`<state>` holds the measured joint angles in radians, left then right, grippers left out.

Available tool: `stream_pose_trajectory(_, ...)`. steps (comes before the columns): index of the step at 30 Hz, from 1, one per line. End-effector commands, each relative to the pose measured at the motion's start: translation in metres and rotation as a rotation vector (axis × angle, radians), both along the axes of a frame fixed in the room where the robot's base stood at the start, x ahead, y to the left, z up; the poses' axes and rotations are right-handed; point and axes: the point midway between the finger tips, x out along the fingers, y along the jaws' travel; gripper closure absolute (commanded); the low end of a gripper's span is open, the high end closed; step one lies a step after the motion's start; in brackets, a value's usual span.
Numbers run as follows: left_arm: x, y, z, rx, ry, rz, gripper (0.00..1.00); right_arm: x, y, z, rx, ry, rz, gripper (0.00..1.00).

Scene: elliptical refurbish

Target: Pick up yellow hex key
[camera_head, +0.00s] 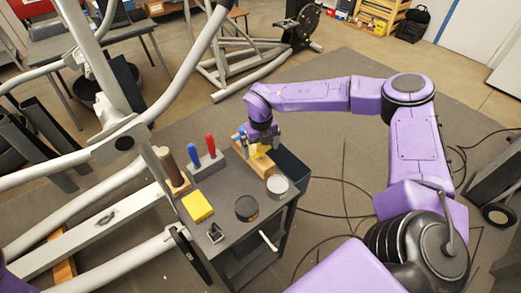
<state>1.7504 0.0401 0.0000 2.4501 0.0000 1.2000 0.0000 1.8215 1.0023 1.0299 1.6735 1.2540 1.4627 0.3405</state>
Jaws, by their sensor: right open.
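A small yellow item, which looks like the yellow hex key (259,152), sits at the wooden block (264,168) on the far side of the dark cart top. My right gripper (260,143) reaches down over the block from above, its fingers open right at the yellow item. The fingers partly hide the yellow item, and I cannot tell whether they touch it. My left gripper is out of view.
The cart top (226,190) also bears a yellow box (197,206), a black round tin (246,208), a grey round tin (277,186), and blue- and red-handled tools (210,145) in a holder. An exercise machine's white frame (85,225) crowds the left side.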

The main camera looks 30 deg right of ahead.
Motion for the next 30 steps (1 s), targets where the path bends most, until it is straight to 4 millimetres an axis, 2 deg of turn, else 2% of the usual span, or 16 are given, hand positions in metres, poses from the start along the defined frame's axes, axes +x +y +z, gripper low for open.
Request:
stream_pose_trajectory(7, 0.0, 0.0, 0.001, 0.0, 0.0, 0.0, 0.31, 0.0, 0.0, -0.005, 0.0, -0.001, -0.001, 0.0)
stream_pose_trajectory(8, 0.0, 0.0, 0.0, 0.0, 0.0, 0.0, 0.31, 0.0, 0.0, -0.005, 0.0, -0.001, -0.001, 0.06)
stream_pose_trajectory(12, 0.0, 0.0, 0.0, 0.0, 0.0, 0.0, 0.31, 0.0, 0.0, -0.005, 0.0, 0.0, -0.001, 0.52)
stream_pose_trajectory(13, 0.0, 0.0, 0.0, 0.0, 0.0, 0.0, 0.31, 0.0, 0.0, -0.005, 0.0, 0.0, -0.001, 0.55)
stream_pose_trajectory(22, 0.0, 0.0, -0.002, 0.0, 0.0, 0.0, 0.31, 0.0, 0.0, 0.0, 0.0, -0.002, 0.0, 0.55)
stream_pose_trajectory(26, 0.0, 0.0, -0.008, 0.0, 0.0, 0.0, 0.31, 0.001, 0.0, 0.015, 0.0, -0.005, 0.0, 0.55)
stream_pose_trajectory(30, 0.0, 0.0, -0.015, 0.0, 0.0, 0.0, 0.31, 0.001, 0.0, 0.04, 0.0, -0.005, -0.001, 0.55)
